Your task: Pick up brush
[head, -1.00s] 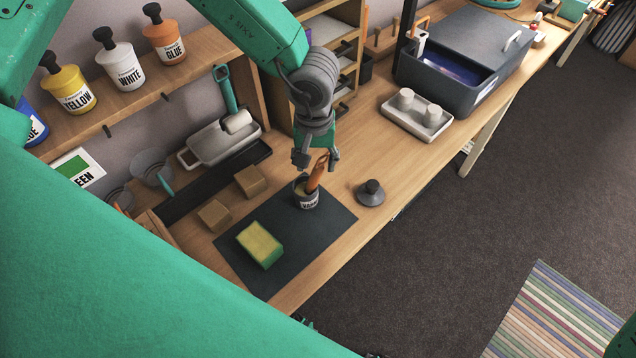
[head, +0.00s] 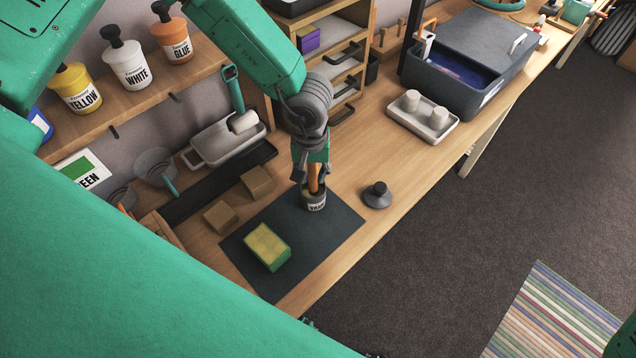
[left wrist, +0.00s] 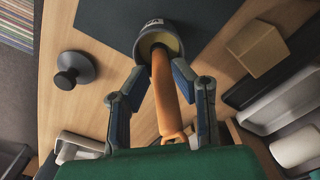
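The brush (head: 313,179) has an orange-brown handle and stands in a small labelled cup (head: 314,202) on the dark mat; its lower end is hidden inside the cup. In the left wrist view the brush handle (left wrist: 166,95) runs from the cup (left wrist: 158,38) back toward my palm. My left gripper (head: 312,183) is above the cup with a finger on each side of the handle. In the left wrist view the left gripper (left wrist: 161,72) is open around the handle, its tips near the cup's rim.
A dark mat (head: 335,232) holds a yellow-green sponge (head: 267,247). Two brown blocks (head: 221,217) (head: 257,182) lie to the left, and a dark knobbed lid (head: 377,195) to the right.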

